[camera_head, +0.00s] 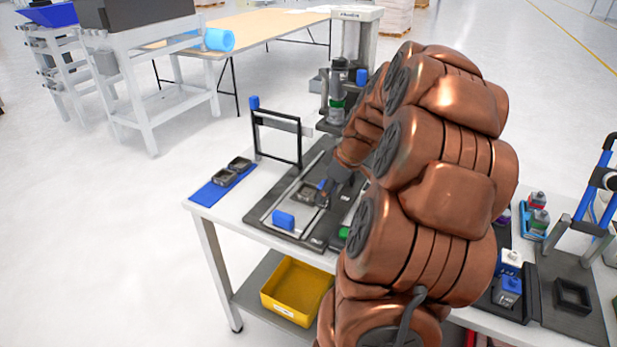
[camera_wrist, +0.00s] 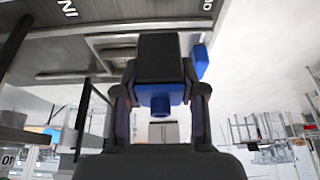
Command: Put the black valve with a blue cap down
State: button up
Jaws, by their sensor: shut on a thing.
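My gripper (camera_head: 334,191) is low over the dark fixture board (camera_head: 256,217) on the white table. In the wrist view my gripper (camera_wrist: 160,92) is shut on the black valve (camera_wrist: 160,57), with one finger on each side. The valve is a dark block, and its blue cap (camera_wrist: 157,99) faces the camera between the fingers. In the head view the gripper and arm largely hide the valve. In the wrist view a pale metal part of the fixture shows behind the valve; I cannot tell whether the valve touches it.
A blue block (camera_head: 283,220) sits at the board's near left. An upright black frame (camera_head: 277,137) stands behind it. A blue mat (camera_head: 207,195) with dark parts lies at the table's left end. A yellow bin (camera_head: 297,289) is on the shelf below. Bottles stand right of my arm.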

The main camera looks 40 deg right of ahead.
jog(key=w+d+p, duration=0.1)
jog(key=w, duration=0.2)
jog(key=w+d+p, duration=0.1)
jog(key=w, duration=0.3)
jog(key=w+d+f+p, duration=0.1)
jog(key=w+d, duration=0.1)
jog(key=w, duration=0.2)
jog(key=shift+p, duration=0.35)
notch_tip(320, 180, down, 3)
jog(key=shift+s+r+p, duration=0.15)
jog(key=shift+p, duration=0.7)
jog(key=shift+f, duration=0.4)
jog(key=shift+f, duration=0.2)
jog(key=o, duration=1.2)
jog(key=shift+r, duration=0.2)
